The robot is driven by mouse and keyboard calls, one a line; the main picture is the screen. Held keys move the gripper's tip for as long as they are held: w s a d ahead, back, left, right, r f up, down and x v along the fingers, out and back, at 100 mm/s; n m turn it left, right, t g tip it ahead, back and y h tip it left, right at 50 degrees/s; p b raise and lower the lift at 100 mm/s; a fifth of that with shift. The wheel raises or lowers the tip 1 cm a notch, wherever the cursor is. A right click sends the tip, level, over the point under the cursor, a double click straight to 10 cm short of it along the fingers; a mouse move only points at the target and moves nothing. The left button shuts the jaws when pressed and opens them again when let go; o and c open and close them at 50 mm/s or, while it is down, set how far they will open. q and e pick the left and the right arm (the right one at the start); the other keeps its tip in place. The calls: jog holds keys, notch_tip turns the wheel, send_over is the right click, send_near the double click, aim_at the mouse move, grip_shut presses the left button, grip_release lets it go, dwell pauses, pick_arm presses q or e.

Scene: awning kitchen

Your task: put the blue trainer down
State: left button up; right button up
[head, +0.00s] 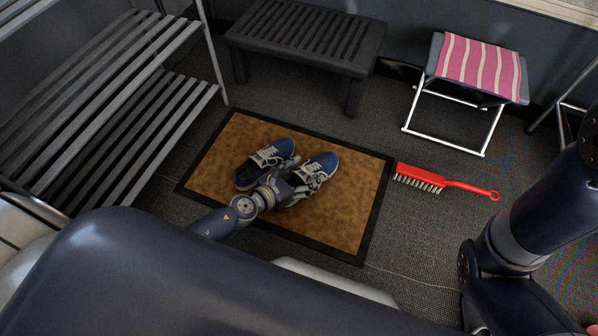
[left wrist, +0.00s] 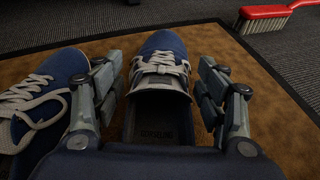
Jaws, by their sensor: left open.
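Two blue trainers with pale laces rest side by side on a brown doormat (head: 225,165) with a black border. The right-hand trainer (head: 320,164) lies between the spread fingers of my left gripper (head: 303,176). In the left wrist view this trainer (left wrist: 163,45) points away from me, with one finger on each side and its heel end partly hidden by the gripper body. The left gripper (left wrist: 160,80) is open. The other trainer (head: 262,162) is just left of it, and also shows in the left wrist view (left wrist: 50,85). My right gripper is out of view.
A red brush (head: 445,183) lies on the grey carpet right of the mat. A dark slatted bench (head: 300,40) and a folding stool with a pink striped cloth (head: 478,65) stand behind. A slatted rack (head: 130,110) is at left. The mat's front right is bare.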

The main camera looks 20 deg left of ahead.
pick_arm(q)
jog(key=shift+r, duration=0.25)
jog(key=v, duration=1)
jog(key=shift+s+a, duration=0.1)
jog(key=shift+s, duration=0.05)
jog(key=shift+v, duration=0.8)
jog(key=shift+r, duration=0.15)
